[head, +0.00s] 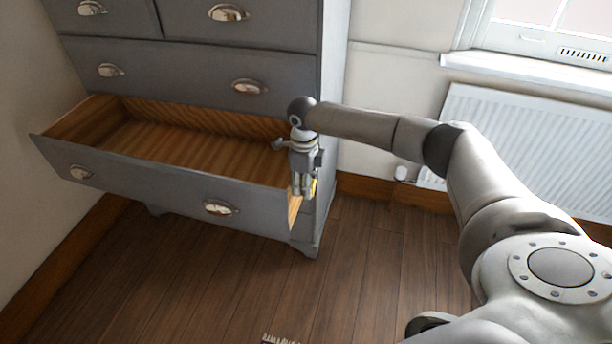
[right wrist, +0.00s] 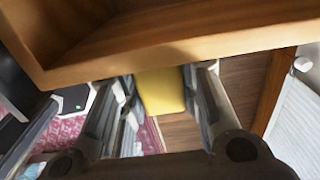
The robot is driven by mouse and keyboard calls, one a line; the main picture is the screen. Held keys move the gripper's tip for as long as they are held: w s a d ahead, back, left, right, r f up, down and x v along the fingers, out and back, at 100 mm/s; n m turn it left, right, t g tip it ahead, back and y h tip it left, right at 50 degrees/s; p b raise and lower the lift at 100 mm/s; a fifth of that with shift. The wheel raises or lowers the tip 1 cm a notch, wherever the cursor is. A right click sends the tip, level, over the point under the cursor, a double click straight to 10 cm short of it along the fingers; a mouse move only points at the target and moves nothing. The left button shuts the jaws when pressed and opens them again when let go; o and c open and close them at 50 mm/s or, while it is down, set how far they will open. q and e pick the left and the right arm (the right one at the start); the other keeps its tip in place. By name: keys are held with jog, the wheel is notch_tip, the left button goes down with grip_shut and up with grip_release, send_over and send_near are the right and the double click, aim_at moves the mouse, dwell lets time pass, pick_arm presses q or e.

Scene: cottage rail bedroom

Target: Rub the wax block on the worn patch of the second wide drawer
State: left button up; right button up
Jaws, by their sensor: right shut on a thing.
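The second wide drawer (head: 150,187) of the grey dresser is pulled out, its wooden inside bare. My right gripper (head: 303,192) points down at the drawer's right side, near the front corner. It is shut on the yellow wax block (right wrist: 161,91), which sits between the fingertips in the right wrist view; a sliver of it shows in the head view (head: 314,187). The drawer's wooden side (right wrist: 180,50) crosses just beyond the block; whether they touch I cannot tell. I cannot make out the worn patch for certain. My left gripper is out of view.
The upper wide drawer (head: 180,77) is shut above. A white radiator (head: 540,145) stands under the window at the right. A pink patterned cloth or rug (right wrist: 68,130) shows in the right wrist view. The wooden floor (head: 200,280) before the dresser is mostly clear.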

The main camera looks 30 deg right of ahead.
jog(key=shift+s+a+p, duration=1.15)
jog(key=shift+s+a, duration=0.1)
jog(key=shift+a, duration=0.3)
jog(key=s+d+p, duration=0.2)
jog(key=s+d, duration=0.3)
jog(key=s, duration=0.1)
jog(key=shift+d+p, duration=0.15)
jog(key=shift+p, duration=0.2)
